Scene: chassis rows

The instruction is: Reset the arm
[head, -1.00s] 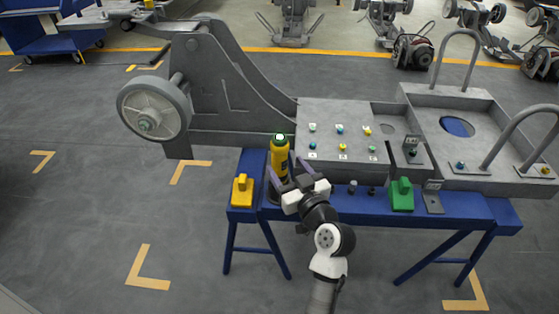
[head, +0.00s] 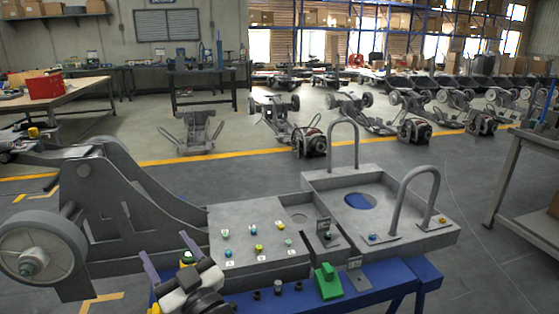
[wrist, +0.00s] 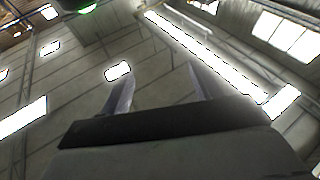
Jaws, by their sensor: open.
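My gripper (head: 173,250) is at the lower left of the head view, fingers apart and pointing up. In the wrist view my gripper (wrist: 158,80) also has its fingers apart, with only wall and ceiling between them. The top of a yellow tool (head: 187,257) with a green ring shows just behind the fingers; the rest is hidden by my gripper. Whether they touch cannot be told. The grey chassis (head: 225,262), with several coloured studs on its flat panel, lies behind and to the right of my gripper.
The blue stand (head: 390,290) runs under the chassis, with a green block (head: 327,281) on its front edge. Two upright grey hoops rise at the chassis's right end, and a wheel (head: 40,248) is at left. A grey table (head: 530,150) stands at right.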

